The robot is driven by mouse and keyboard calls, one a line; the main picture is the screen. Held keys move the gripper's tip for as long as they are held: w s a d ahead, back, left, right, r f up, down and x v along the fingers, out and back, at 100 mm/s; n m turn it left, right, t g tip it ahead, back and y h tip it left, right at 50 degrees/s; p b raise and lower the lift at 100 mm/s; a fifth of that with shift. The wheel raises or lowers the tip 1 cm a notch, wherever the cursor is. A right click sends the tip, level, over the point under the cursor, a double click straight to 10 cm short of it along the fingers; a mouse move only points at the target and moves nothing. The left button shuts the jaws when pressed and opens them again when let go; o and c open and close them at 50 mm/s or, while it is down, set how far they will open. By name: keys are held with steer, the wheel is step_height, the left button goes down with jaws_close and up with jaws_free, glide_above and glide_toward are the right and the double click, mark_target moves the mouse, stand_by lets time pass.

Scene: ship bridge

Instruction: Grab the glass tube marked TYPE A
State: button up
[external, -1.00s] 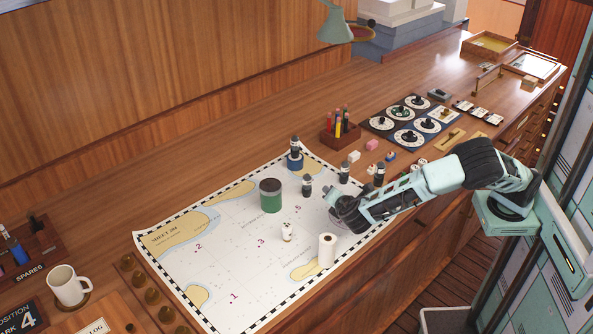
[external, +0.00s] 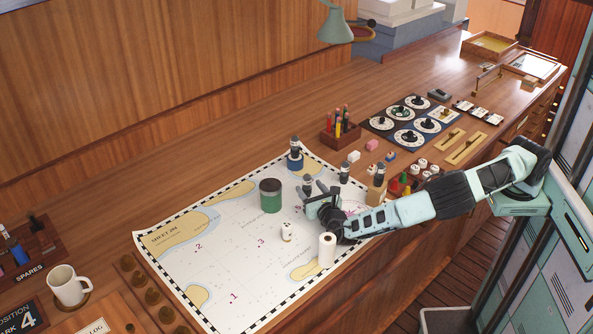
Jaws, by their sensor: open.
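Several small dark tubes with pale bands stand on and around the chart. One tube (external: 307,181) stands just beyond my gripper (external: 312,194), which is open and low over the chart. I cannot tell whether the fingers touch that tube or are apart from it. Another tube (external: 295,146) stands on a blue round base (external: 295,161). A third (external: 345,171) stands at the chart's right edge, and another (external: 380,171) is on a wooden block (external: 376,192). Their markings are too small to read, so I cannot tell which is TYPE A.
A green can (external: 271,195), a small white item (external: 287,232) and a white roll (external: 327,250) stand on the chart (external: 220,258). A pen holder (external: 341,136) and dial panel (external: 408,122) are behind. A mug (external: 66,286) and a spares rack (external: 35,243) are at left.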

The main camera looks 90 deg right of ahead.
mark_target(310, 185)
steer(key=p+x, duration=0.1)
steer(key=x, duration=0.1)
steer(key=p+x, duration=0.1)
steer(key=x, duration=0.1)
steer(key=shift+d, duration=0.45)
steer(key=shift+w+d+f+p, duration=0.15)
steer(key=shift+w+d+p, duration=0.15)
steer(key=shift+d, duration=0.15)
steer(key=c, duration=1)
